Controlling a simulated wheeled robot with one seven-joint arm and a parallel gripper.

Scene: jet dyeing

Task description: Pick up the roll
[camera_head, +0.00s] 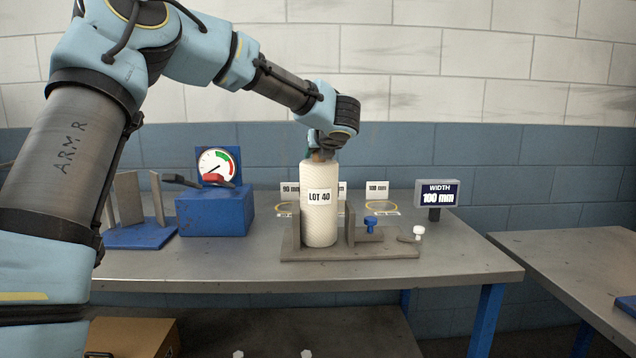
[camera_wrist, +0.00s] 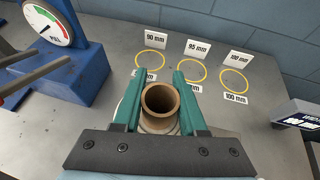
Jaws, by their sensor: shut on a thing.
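The roll (camera_head: 319,220) is a white textured cylinder labelled LOT 40, standing upright in a grey fixture (camera_head: 375,252) on the metal table. A brown core tube (camera_wrist: 160,101) sticks out of its top. My gripper (camera_head: 322,150) is above the roll, pointing down. In the wrist view its two green fingers (camera_wrist: 186,100) stand on either side of the core tube and are shut on it. The fixture has an upright plate beside the roll, a blue knob (camera_head: 370,222) and a white knob (camera_head: 418,230). Most of the roll is hidden below the core in the wrist view.
Yellow rings marked 90, 95 and 100 mm (camera_wrist: 233,82) lie behind. A display (camera_head: 437,193) reads WIDTH 100 mm. Another table (camera_head: 590,270) is right.

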